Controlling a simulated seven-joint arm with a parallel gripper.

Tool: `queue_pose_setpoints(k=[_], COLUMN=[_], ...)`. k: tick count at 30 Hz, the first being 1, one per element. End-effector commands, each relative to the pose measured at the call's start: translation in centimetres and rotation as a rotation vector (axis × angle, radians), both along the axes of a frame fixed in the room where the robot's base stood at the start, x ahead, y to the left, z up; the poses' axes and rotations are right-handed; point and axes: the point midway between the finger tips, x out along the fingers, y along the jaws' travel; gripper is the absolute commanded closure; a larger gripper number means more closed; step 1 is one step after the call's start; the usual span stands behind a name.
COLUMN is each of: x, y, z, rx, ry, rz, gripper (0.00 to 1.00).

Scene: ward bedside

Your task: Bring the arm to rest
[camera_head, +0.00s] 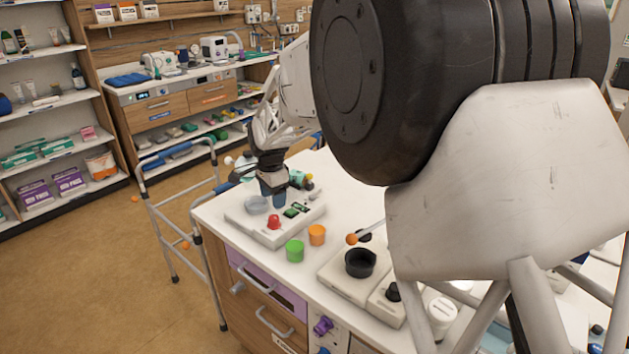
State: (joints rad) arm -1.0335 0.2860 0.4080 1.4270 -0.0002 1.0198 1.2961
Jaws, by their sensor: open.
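My arm fills the upper right of the head view, with a large black joint and a scuffed white link close to the camera. Its far end reaches down over the left back part of the white bedside worktop (212,212). My gripper (272,194) is small there, dark with bluish parts, just above a pale device with a red knob (274,222). It is open. No object is clearly seen between its fingers, and I cannot tell whether it touches the device.
A black bowl (360,263) sits on a pale unit. A walking frame (178,225) stands left. Shelves and a counter line the back. The floor between is mostly clear.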

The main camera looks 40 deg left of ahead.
Motion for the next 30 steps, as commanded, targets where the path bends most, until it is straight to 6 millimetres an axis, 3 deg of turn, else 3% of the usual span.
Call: queue_pose_setpoints(k=[8,14,20,30], x=[0.1,1.2,4.0,8.2], y=[-0.1,-2.1,-7.5,-21.3], z=[0.1,1.2,3.9,9.3], rx=[0.0,0.006,0.016,0.035], ry=[0.0,-0.004,-0.013,-0.038], rz=[0.0,0.004,0.013,0.046], gripper=[0.4,0.4,0.4,0.4])
